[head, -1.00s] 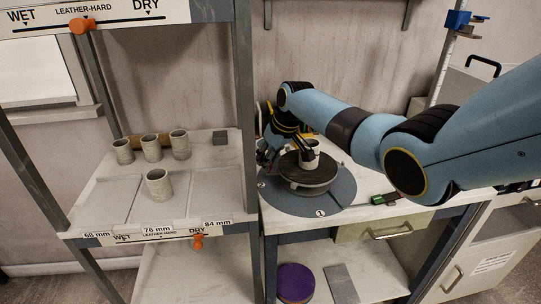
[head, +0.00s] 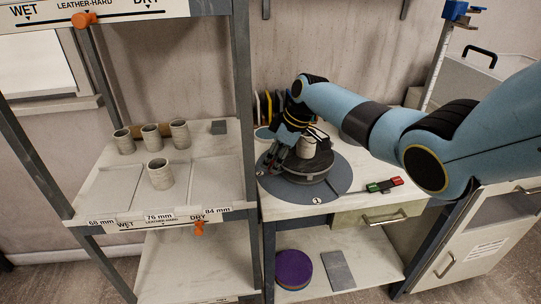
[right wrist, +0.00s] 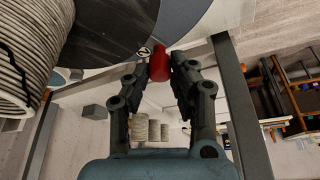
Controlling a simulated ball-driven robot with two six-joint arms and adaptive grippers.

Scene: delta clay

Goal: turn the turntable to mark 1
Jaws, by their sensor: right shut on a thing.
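The turntable (head: 318,172) is a dark round wheel on a grey-blue disc (head: 336,190) on the right-hand bench. Mark 1 (head: 317,201) is at the disc's front edge, mark 2 (head: 261,171) at its left. A grey ribbed clay cup (head: 307,142) stands on the wheel, partly behind my gripper. My right gripper (head: 276,163) is at the wheel's left side, near mark 2. In the right wrist view my right gripper (right wrist: 160,66) is shut on a red knob (right wrist: 159,67) beside the wheel's dark edge (right wrist: 112,30). My left gripper is not in view.
A red and green block (head: 384,185) lies on the bench to the right of the disc. Several ribbed cups (head: 160,174) stand on the left shelf, whose grey post (head: 243,110) rises close to the turntable's left. Coloured upright items (head: 268,105) stand behind the wheel.

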